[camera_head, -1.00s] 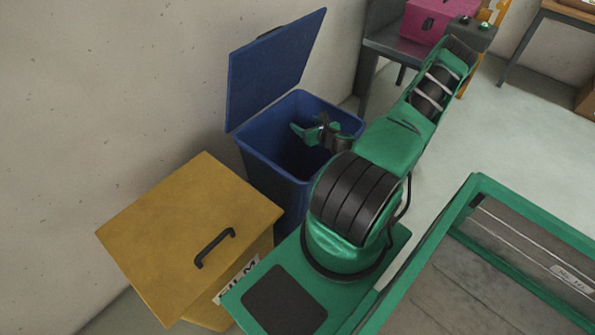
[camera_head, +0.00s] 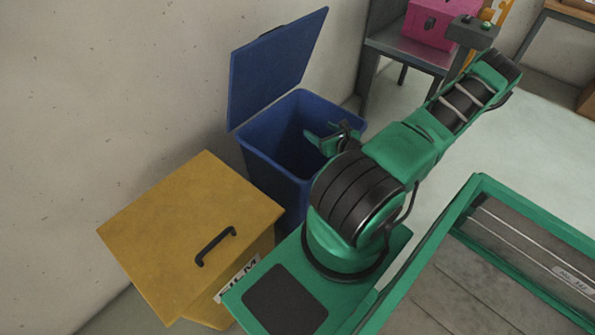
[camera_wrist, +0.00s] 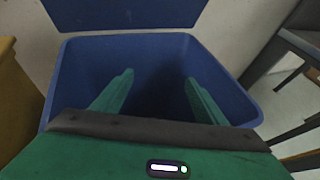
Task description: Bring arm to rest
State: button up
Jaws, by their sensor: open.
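My gripper (camera_head: 322,140) is at the near right part of the blue bin's opening in the head view, partly hidden behind my own arm. In the wrist view its two green fingers (camera_wrist: 158,92) are spread wide apart with nothing between them. The blue bin (camera_head: 262,160) stands open, its lid (camera_head: 275,70) raised toward the wall. The bin's rim (camera_wrist: 130,36) frames the fingers in the wrist view. The inside of the bin is dark, and I cannot see anything in it.
A yellow bin (camera_head: 185,225) marked "FILM" stands closed on the left. A green-framed surface (camera_head: 430,245) is at the lower right. A grey table (camera_head: 410,52) with a pink case (camera_head: 428,24) stands behind my arm. Open floor (camera_head: 540,130) lies to the right.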

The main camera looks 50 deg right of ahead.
dwell(0.4)
jog(key=a+r+n+g+y, duration=0.3)
jog(key=a+r+n+y, duration=0.15)
jog(key=a+n, duration=0.5)
jog(key=a+r+n+g+y, duration=0.3)
jog(key=a+n+y, duration=0.3)
jog(key=n, duration=0.6)
jog(key=s+a+r+n+g+h, duration=0.2)
jog(key=s+r+n, duration=0.4)
jog(key=s+r, duration=0.3)
jog(key=s+a+r+n+g+h, duration=0.3)
jog(key=s+r, duration=0.5)
jog(key=r, duration=0.6)
jog(key=n+g+h, duration=0.1)
jog(key=n+g, duration=0.1)
jog(key=shift+s+a+r+n, duration=0.2)
jog(key=shift+s+a+n, duration=0.1)
jog(key=shift+s+n, duration=0.05)
